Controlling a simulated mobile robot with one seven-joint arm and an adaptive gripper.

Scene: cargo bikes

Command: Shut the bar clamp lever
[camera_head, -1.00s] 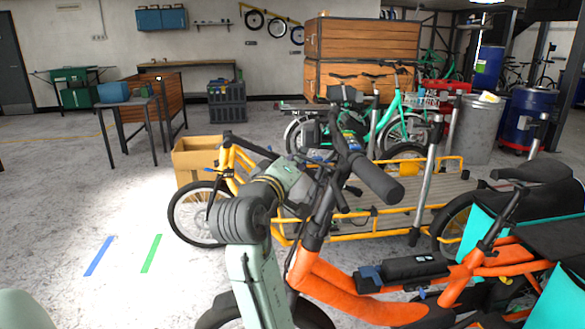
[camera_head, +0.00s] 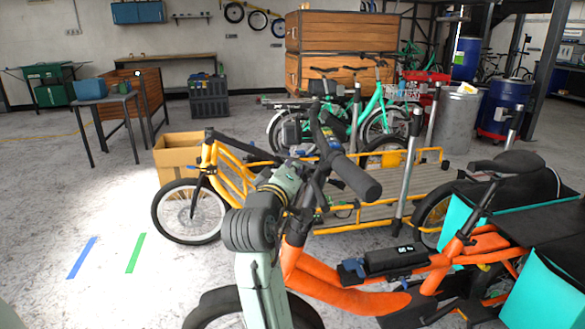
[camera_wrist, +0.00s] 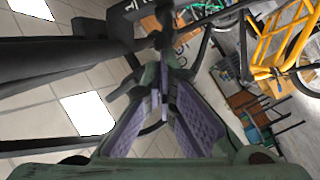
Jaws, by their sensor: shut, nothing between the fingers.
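The orange cargo bike (camera_head: 335,290) stands in front of me with its black handlebar, whose near grip (camera_head: 357,178) points toward me. The dark handlebar stem (camera_head: 309,195) rises from the orange frame. I cannot pick out the bar clamp lever for sure among the small dark parts. My gripper (camera_wrist: 162,82) is shut and empty, its purple-padded fingers meeting at the tips close to dark handlebar parts (camera_wrist: 165,40). I cannot tell whether they touch. In the head view my pale green arm covers the area left of the stem, and the fingertips are not clear.
A yellow cargo bike (camera_head: 220,165) with a long flat bed stands just behind. A cardboard box (camera_head: 176,152) is on the floor behind its front wheel. The floor at the left, with blue tape (camera_head: 82,257) and green tape (camera_head: 136,252), is free.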

